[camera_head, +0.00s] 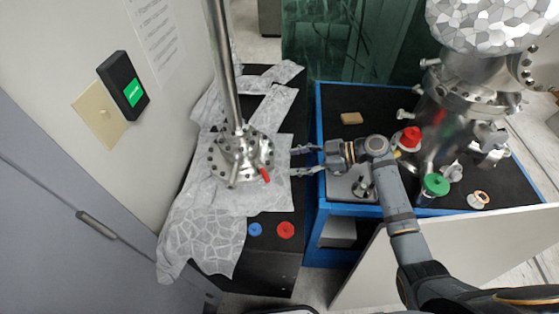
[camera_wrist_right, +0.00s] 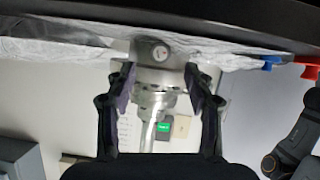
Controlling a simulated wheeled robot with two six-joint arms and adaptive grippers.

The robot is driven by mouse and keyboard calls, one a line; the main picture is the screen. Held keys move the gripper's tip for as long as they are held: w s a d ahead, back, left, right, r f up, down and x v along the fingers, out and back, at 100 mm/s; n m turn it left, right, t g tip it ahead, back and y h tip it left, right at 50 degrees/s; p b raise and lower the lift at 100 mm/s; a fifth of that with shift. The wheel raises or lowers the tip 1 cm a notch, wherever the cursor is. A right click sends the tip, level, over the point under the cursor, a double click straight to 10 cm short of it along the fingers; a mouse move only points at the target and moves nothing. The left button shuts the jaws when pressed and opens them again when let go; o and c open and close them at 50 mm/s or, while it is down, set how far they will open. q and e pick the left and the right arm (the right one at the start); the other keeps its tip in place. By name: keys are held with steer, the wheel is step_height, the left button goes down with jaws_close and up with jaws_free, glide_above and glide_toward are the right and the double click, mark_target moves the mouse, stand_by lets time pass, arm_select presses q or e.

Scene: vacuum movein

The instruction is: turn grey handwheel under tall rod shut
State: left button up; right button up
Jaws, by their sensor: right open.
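The tall rod (camera_head: 226,70) stands on a metal flanged fitting (camera_head: 240,155) on a cloth-covered dark bench. A small red lever (camera_head: 265,174) shows on the fitting's near right side. I cannot clearly make out a grey handwheel in the head view. In the right wrist view, which looks upside down, a small round pale face (camera_wrist_right: 161,53) sits on the fitting; I cannot tell if it is the handwheel. My right gripper (camera_head: 299,160) is open, right of the fitting and apart from it. In its wrist view (camera_wrist_right: 159,80) the fitting lies between the fingers.
A patterned cloth (camera_head: 205,235) covers much of the bench. A blue knob (camera_head: 255,229) and a red knob (camera_head: 285,230) are near its front. A blue-edged cart (camera_head: 345,212) with metal vacuum parts stands at right. A wall box with green screen (camera_head: 123,85) is at left.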

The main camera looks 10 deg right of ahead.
mark_target(275, 165)
steer(key=p+x, duration=0.1)
steer(key=x, duration=0.4)
steer(key=shift+r, duration=0.2)
steer(key=shift+a+f, duration=0.15)
steer(key=shift+a, duration=0.2)
steer(key=shift+w+a+f, duration=0.15)
steer(key=shift+f, duration=0.1)
jaws_close()
steer(key=shift+f+m+b, duration=0.15)
steer(key=shift+m+b, duration=0.25)
steer(key=shift+b, duration=0.2)
steer(key=shift+m+g+b, duration=0.35)
steer(key=shift+m+g, duration=0.05)
steer(key=shift+g, duration=0.1)
steer(key=shift+m+g, duration=0.4)
steer(key=shift+m, duration=0.2)
